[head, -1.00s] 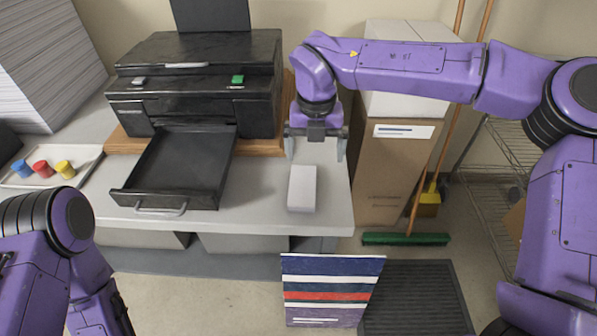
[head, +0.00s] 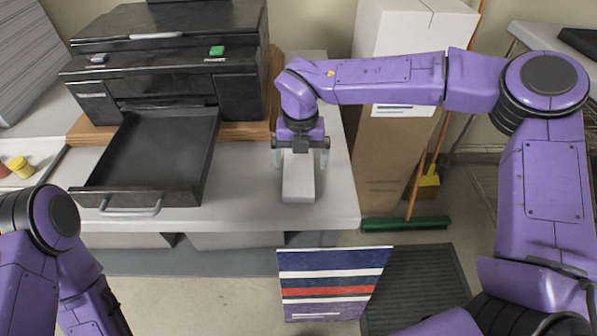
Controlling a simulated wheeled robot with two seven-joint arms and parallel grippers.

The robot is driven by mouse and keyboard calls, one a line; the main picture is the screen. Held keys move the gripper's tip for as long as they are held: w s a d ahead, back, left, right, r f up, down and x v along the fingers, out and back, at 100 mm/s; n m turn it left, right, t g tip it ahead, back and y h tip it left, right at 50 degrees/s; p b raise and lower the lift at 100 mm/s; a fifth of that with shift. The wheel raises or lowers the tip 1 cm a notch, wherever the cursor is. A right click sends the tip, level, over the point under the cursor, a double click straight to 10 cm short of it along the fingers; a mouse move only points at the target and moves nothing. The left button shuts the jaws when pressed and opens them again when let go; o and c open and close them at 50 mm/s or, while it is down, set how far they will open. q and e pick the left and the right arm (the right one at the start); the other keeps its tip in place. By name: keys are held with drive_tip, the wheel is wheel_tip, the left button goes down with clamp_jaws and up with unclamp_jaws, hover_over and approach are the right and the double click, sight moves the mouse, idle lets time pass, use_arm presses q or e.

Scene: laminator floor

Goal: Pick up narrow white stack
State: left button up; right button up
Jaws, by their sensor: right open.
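The narrow white stack (head: 299,187) lies on the grey counter to the right of the open black tray. My right gripper (head: 301,162) is open, pointing down over the far part of the stack. Its two fingers show on the left and right sides of the stack. Whether they touch it I cannot tell. The gripper body hides the stack's far end. My left arm shows at the lower left, but its gripper is out of view.
The black machine (head: 170,60) stands on a wooden board, its tray (head: 155,160) pulled out. A cardboard box (head: 385,165) with a white box (head: 405,50) stands right of the counter (head: 330,205). A green broom (head: 405,223) and striped board (head: 330,283) are on the floor side.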

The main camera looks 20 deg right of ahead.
sight(299, 171)
drive_tip(key=f, duration=0.3)
drive_tip(key=f+p, duration=0.1)
drive_tip(key=shift+w+a+f, duration=0.1)
drive_tip(key=shift+w+f, duration=0.05)
drive_tip(key=shift+w, duration=0.1)
drive_tip(key=c, duration=1.1)
drive_tip(key=shift+c, duration=0.2)
